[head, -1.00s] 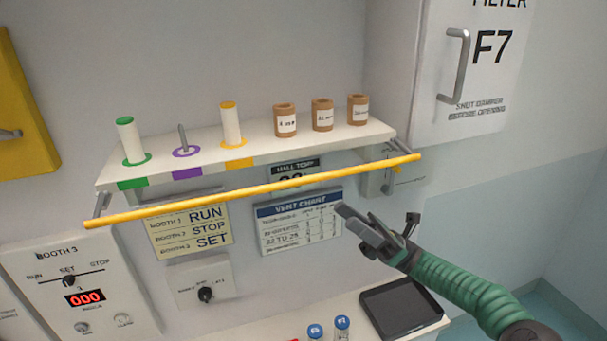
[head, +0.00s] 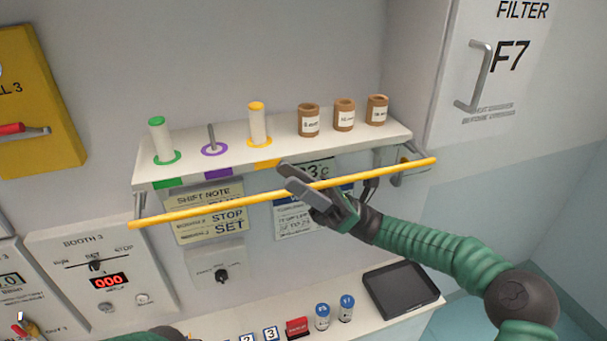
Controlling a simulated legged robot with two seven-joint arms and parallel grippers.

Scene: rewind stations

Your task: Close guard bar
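The guard bar (head: 220,206) is a long yellow rod on grey end arms, hanging in front of and slightly below the front edge of the white shelf (head: 190,172). My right gripper (head: 281,177) is at the middle of the bar, reaching in from the lower right. Its two grey fingers look apart, and one crosses in front of the bar, hiding a short piece of it. I cannot tell whether they touch it. My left gripper is not in view.
On the shelf stand a green-topped roll (head: 163,140), a bare spindle (head: 212,138), a yellow-topped roll (head: 258,124) and several brown cores (head: 344,115). Below are a dark tray (head: 401,288), blue-capped bottles (head: 322,317) and a Booth 3 panel (head: 96,272). A filter cabinet (head: 500,70) stands right.

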